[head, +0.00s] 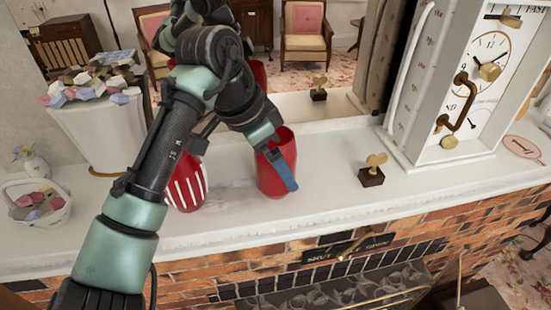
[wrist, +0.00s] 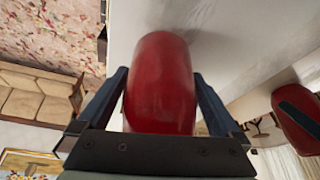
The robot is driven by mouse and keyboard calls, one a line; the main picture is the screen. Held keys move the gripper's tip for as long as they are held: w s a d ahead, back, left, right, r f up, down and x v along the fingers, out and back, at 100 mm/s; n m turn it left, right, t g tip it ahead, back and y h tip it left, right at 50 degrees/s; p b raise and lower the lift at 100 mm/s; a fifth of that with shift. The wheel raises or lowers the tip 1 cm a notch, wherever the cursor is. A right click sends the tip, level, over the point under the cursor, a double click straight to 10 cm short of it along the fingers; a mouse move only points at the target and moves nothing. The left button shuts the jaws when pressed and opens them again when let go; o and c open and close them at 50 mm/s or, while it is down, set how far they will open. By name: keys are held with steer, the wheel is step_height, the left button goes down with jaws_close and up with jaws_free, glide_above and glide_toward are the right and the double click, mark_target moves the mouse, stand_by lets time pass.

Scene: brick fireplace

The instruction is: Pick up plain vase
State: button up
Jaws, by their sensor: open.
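The plain red vase (head: 268,181) stands upright on the white mantel, right of a red vase with white stripes (head: 187,187). My gripper (head: 277,172) is open and lowered over the plain vase, with one blue finger showing along its front right side. In the wrist view, the plain vase (wrist: 160,85) fills the space between the two fingers (wrist: 163,78), one on each side. Whether either finger touches it cannot be told. My arm partly hides the striped vase in the head view.
A clock-like white cabinet (head: 462,75) stands at right, with a small dark box with a brass key (head: 372,176) before it. A white planter (head: 98,130) and a basket (head: 37,205) are at left. A mirror backs the mantel (head: 325,190).

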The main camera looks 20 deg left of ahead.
steer(key=c, duration=1.5)
steer(key=shift+r, duration=0.1)
